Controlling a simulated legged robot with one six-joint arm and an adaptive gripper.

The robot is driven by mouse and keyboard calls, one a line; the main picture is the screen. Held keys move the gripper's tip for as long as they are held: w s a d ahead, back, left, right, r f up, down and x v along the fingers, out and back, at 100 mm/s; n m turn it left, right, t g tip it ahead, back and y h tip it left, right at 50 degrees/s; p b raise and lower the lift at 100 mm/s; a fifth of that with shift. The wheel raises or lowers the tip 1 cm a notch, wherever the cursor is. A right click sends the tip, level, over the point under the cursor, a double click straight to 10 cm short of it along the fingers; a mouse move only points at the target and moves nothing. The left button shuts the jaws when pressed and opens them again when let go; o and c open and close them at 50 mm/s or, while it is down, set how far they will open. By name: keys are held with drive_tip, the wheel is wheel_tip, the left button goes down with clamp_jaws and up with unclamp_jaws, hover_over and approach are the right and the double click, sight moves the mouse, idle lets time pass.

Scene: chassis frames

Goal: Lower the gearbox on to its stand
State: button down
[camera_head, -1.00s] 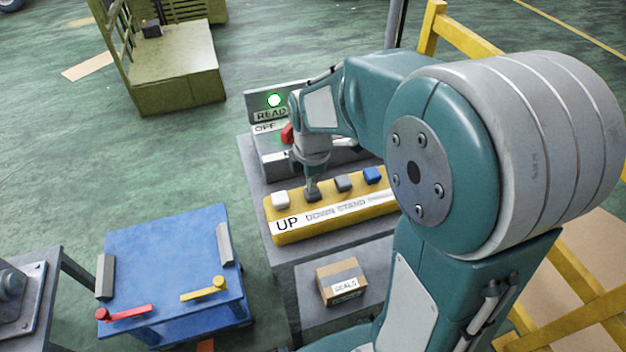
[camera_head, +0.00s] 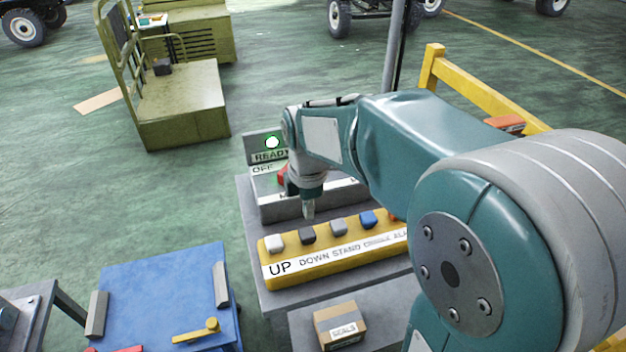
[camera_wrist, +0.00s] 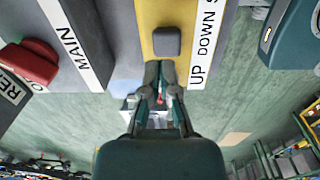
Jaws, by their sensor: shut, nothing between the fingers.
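A yellow control box (camera_head: 300,273) carries a row of coloured buttons, with a label reading UP, DOWN, STAND and more. My gripper (camera_head: 308,214) is shut and empty, pointing down just above the dark DOWN button (camera_head: 306,236), apart from it. In the wrist view, the shut fingertips (camera_wrist: 160,72) lie just below the dark button (camera_wrist: 167,41). The white UP button (camera_head: 274,243) is at the left end. I cannot identify a gearbox.
A carton (camera_head: 340,325) marked SEALS lies in front. An olive cart (camera_head: 185,100) stands at upper left, a yellow rail (camera_head: 475,85) at right.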

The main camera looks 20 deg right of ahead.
sight(305, 230)
wheel_tip(305, 230, up, 9)
drive_tip(key=shift+a+f, duration=0.2)
drive_tip(key=shift+a, duration=0.25)
idle(0.4)
drive_tip(key=shift+d, duration=0.1)
drive_tip(key=s+d+f+m+t, duration=0.1)
drive_tip(key=s+m+t, duration=0.4)
drive_tip(key=s+m, duration=1)
drive_tip(key=f+m, duration=0.1)
drive_tip(key=m, duration=0.2)
drive_tip(key=shift+s+d, duration=0.25)
drive_tip(key=shift+d, duration=0.05)
idle(1.9)
